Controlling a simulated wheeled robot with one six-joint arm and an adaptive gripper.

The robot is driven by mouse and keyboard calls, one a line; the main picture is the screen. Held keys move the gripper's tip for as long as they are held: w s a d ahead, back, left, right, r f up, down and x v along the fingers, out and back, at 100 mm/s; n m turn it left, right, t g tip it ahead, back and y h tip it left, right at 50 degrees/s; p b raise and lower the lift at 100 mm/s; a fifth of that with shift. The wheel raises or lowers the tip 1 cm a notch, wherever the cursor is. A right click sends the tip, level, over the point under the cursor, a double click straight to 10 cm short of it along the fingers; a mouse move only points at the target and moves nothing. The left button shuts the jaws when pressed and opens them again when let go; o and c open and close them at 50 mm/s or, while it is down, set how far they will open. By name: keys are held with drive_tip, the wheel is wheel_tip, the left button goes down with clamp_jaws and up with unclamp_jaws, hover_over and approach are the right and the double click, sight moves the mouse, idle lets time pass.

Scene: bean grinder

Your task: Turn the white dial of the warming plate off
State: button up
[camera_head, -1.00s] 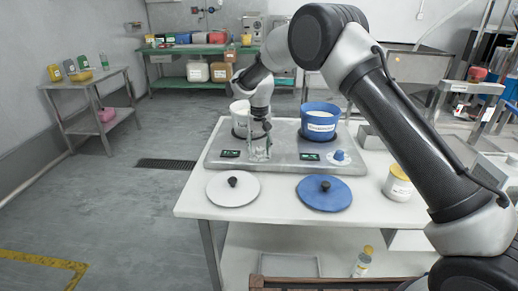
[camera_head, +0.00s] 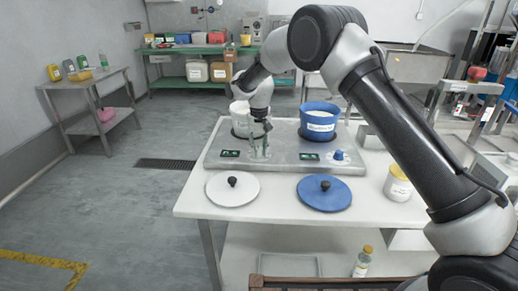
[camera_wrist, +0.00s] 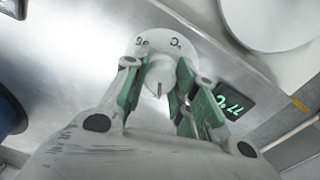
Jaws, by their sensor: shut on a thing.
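The warming plate (camera_head: 285,163) is a silver slab on the white table, with a white dial on its front left part. In the wrist view the white dial's knob (camera_wrist: 159,74) stands on a round white base (camera_wrist: 165,41) with dark markings. My gripper (camera_head: 260,155) points down at this dial and hides most of it in the head view. In the wrist view its green-padded fingers (camera_wrist: 157,92) are on both sides of the knob, shut on it. A lit green display (camera_wrist: 232,103) sits beside the dial.
A white pot (camera_head: 240,112) and a blue pot (camera_head: 320,121) stand on the plate behind my gripper. A blue dial (camera_head: 338,155) is to the right. A white lid (camera_head: 218,190) and a blue lid (camera_head: 324,200) lie in front, beside a yellow-lidded tub (camera_head: 398,187).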

sight(259, 148)
drive_tip(key=n, duration=0.4)
drive_tip(key=shift+n, duration=0.3)
drive_tip(key=n, duration=0.4)
drive_tip(key=shift+n, duration=0.3)
drive_tip(key=n, duration=0.4)
drive_tip(key=shift+n, duration=2.5)
drive_tip(key=o, duration=1)
drive_tip(key=shift+o, duration=0.2)
wheel_tip(259, 148, up, 12)
